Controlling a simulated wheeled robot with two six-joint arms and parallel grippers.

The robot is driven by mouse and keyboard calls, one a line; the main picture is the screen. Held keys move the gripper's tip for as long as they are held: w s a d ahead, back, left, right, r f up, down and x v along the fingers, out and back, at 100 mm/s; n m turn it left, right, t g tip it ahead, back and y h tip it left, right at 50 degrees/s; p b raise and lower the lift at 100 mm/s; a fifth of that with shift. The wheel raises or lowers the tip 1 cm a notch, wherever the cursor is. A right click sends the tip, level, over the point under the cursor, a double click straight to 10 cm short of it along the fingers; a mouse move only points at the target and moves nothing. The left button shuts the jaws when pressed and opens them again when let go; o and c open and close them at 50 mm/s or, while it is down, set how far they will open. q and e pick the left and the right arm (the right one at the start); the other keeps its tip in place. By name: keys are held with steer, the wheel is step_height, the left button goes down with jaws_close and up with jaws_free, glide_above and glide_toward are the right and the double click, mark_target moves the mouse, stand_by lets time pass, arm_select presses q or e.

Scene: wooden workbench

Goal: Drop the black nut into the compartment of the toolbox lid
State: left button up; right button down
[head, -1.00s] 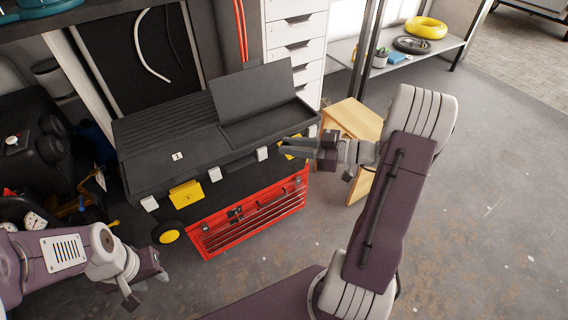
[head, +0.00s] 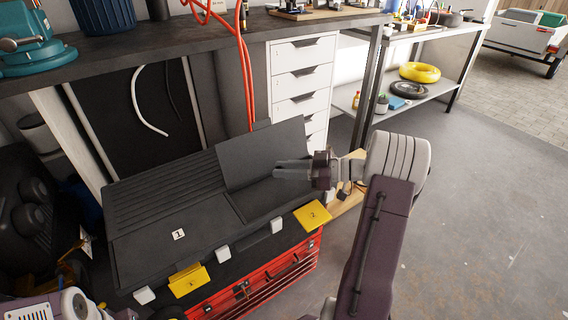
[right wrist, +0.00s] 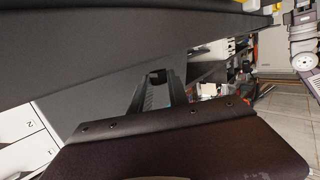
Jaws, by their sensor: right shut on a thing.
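The black toolbox lid (head: 150,240) lies flat on top of the toolbox. Its right-hand compartment (head: 262,203) is open, with the compartment's cover (head: 262,152) raised behind it. My right gripper (head: 280,169) reaches in from the right, and its fingertips are above the right part of the compartment, in front of the raised cover. In the right wrist view its fingers (right wrist: 158,92) are shut on a small dark thing, the black nut (right wrist: 157,77), at the tips. The nut cannot be made out in the head view.
The red toolbox body (head: 265,285) stands below, with yellow latches (head: 312,215) along the front. A white drawer unit (head: 303,85) and a workbench (head: 180,40) stand behind. Open floor (head: 480,220) lies to the right.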

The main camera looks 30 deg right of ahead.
steer(key=shift+f, duration=0.95)
steer(key=c, duration=1.2)
jaws_free()
steer(key=p+v, duration=0.2)
steer(key=v, duration=0.6)
steer(key=shift+d+r+p, duration=0.1)
steer(key=shift+d+p, duration=0.05)
steer(key=shift+p, duration=0.25)
steer(key=shift+s+d, duration=0.3)
steer(key=shift+s, duration=0.05)
